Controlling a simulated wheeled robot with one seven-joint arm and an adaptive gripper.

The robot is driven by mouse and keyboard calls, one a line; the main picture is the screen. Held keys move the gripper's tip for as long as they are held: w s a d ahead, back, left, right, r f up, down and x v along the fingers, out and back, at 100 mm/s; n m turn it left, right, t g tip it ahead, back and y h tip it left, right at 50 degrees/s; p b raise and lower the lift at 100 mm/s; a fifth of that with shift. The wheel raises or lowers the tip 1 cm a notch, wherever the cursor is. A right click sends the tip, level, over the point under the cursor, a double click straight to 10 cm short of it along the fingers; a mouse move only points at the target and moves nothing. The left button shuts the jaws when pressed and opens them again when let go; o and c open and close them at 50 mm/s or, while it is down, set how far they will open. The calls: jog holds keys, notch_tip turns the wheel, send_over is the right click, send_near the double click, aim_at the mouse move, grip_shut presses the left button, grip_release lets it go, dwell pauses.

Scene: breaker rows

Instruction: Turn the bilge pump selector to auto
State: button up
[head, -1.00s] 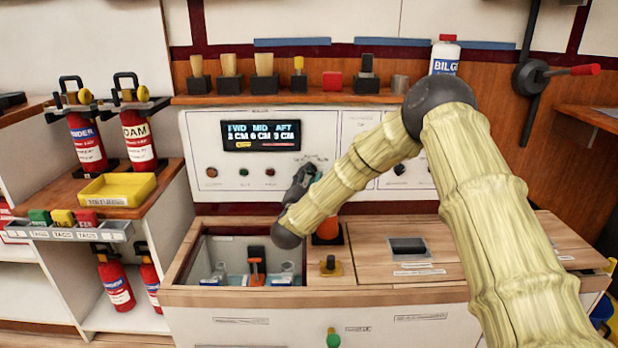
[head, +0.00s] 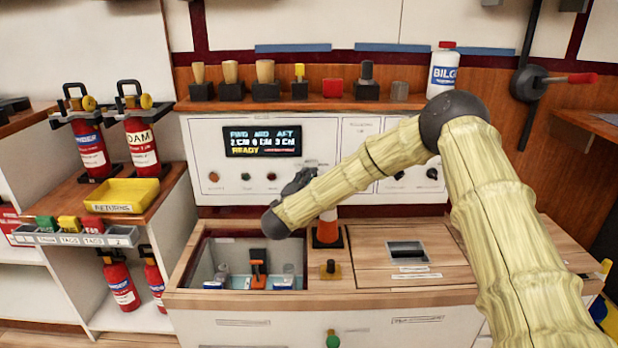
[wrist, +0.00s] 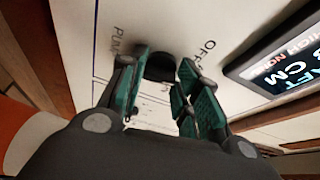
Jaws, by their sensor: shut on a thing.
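The selector is a round black knob (wrist: 160,67) on the white panel (head: 212,140), seen in the wrist view. Printed letters beside it read "PUM…" and "OFF". An "auto" mark cannot be made out, and the knob's pointing direction is hidden. My gripper (wrist: 161,72), with teal finger pads, is shut on the knob, one finger on each side. In the head view my gripper (head: 297,182) is at the panel, below and right of the display, and the knob is hidden behind it and my arm.
The lit display (head: 265,141) is just above left of my gripper. An orange cone (head: 327,228) stands on the counter just below my forearm. An open bin (head: 196,262) is sunk into the counter at left. A shelf (head: 215,105) with several handled tools runs above the panel.

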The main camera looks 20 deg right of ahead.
jog(key=shift+m+p, duration=0.35)
jog(key=shift+m, duration=0.45)
jog(key=shift+g+y, duration=0.3)
jog(key=o, duration=1)
jog(key=v, duration=1.2)
jog(key=shift+a+r, duration=0.15)
